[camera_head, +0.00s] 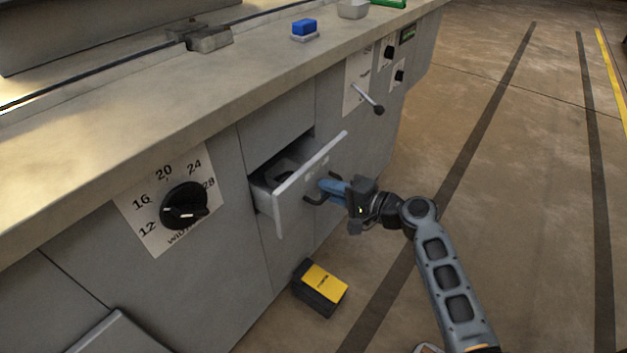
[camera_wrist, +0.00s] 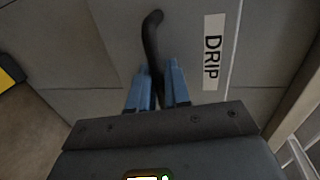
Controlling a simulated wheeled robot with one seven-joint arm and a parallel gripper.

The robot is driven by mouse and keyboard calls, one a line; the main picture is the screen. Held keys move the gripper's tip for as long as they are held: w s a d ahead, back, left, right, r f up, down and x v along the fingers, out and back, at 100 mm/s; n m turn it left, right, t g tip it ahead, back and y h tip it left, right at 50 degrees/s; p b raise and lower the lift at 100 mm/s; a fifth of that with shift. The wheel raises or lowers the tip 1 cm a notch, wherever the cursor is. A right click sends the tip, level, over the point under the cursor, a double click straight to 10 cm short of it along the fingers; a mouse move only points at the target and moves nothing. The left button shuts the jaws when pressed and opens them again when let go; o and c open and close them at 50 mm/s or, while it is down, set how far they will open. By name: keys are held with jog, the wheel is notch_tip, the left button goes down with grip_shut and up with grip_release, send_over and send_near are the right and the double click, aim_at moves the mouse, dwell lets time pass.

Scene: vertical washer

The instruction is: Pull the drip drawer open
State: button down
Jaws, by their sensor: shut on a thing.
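The drip drawer (camera_head: 291,197) is a grey drawer in the front of the machine cabinet, and it stands partly pulled out, its inside showing behind the front panel. A white label reading DRIP (camera_wrist: 213,52) is on its front in the wrist view. The dark curved drawer handle (camera_head: 312,199) also shows in the wrist view (camera_wrist: 151,40). My gripper (camera_head: 326,188), with blue fingers, is shut on the handle. In the wrist view the fingers (camera_wrist: 158,88) sit on both sides of the handle, and its lower part is hidden between them.
A black and yellow box (camera_head: 320,288) lies on the floor below the drawer. A lever with a dark knob (camera_head: 369,99) sticks out of the cabinet to the right. A width dial (camera_head: 184,206) is at the left. A blue block (camera_head: 304,27) lies on the worktop. The floor at right is clear.

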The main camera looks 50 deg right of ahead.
jog(key=f+v, duration=0.1)
jog(key=v, duration=0.6)
jog(key=shift+s+f, duration=0.25)
jog(key=shift+s, duration=0.25)
jog(key=c, duration=1.3)
grip_release()
jog(key=v, duration=0.7)
jog(key=shift+s+p, duration=0.3)
jog(key=shift+s, duration=0.05)
